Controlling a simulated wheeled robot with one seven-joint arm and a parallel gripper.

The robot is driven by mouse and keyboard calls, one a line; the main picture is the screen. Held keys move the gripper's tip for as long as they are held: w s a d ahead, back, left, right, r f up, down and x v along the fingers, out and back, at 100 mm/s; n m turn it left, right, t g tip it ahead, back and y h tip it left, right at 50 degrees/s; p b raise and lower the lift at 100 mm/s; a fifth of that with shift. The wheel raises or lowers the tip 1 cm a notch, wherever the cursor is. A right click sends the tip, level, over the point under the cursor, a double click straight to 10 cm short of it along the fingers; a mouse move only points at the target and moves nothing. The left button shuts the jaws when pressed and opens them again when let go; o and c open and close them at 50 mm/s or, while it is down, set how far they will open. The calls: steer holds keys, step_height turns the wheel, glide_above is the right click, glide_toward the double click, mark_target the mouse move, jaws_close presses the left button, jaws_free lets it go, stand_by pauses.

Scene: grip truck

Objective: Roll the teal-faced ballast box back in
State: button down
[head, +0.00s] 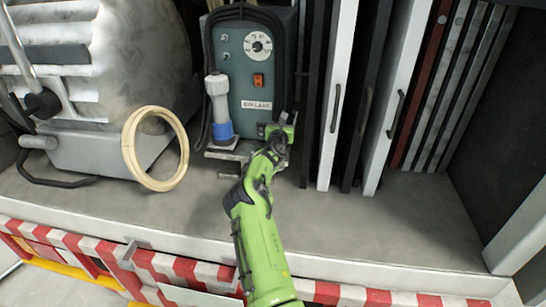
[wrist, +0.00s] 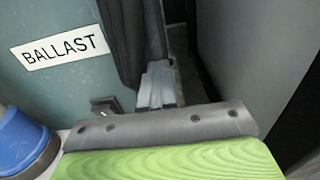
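In the wrist view my gripper (wrist: 158,88) reaches past the box's right edge. Its fingertips are mostly hidden, so its opening is unclear.
A blue-and-white plug (head: 218,105) stands at the box's front left. A cream cable coil (head: 155,148) and a large silver machine (head: 130,60) are further left. Upright black and white panels (head: 340,90) stand close on the right. The truck floor (head: 375,225) in front is clear.

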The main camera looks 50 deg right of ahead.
steer(key=shift+b+x, duration=0.75)
steer(key=shift+x, duration=0.5)
steer(key=shift+s+d+f, duration=0.1)
